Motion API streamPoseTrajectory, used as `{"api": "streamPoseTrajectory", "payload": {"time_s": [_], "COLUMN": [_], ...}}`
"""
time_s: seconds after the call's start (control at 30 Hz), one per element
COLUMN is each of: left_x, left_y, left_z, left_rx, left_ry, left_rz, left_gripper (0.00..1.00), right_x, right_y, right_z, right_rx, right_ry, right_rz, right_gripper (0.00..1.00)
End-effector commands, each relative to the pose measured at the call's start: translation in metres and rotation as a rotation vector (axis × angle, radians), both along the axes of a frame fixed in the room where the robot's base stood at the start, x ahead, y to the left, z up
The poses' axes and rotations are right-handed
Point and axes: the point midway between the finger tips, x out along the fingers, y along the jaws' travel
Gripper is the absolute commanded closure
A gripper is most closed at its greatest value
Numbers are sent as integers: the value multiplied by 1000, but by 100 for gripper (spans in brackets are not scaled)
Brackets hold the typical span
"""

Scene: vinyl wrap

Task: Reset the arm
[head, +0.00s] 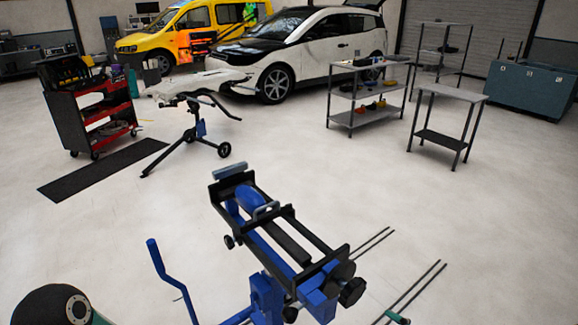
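Neither of my grippers shows in the head view. A dark rounded part with a silver disc at the bottom left corner looks like a link of my own arm. No fingertips are visible there, so I cannot tell what the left gripper does. My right gripper is out of the picture.
A blue and black clamp stand (262,222) stands close in front, with a blue lever on its left. Beyond are a red tool cart (72,128), a black mat (105,168), a stand holding a white panel (195,82), grey shelves (345,92) and a small table (450,91). Mid-floor is clear.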

Motion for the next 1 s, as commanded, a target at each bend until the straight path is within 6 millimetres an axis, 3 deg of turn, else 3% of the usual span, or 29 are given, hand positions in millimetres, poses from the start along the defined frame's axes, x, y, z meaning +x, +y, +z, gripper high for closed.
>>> {"api": "streamPoseTrajectory", "payload": {"time_s": [0.13, 0.27, 0.5, 0.6, 0.73, 1.0], "left_x": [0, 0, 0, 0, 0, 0], "left_y": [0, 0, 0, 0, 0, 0], "left_z": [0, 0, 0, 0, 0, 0], "left_rx": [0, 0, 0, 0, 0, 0], "left_ry": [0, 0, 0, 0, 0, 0], "left_rz": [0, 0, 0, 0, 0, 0], "left_gripper": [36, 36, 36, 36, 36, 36], "right_x": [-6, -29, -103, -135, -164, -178], "right_y": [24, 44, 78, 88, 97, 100], "right_z": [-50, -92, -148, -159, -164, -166], "right_rx": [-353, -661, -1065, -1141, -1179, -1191], "right_ry": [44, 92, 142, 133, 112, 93], "right_rz": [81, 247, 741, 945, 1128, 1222], "right_gripper": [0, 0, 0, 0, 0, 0]}}
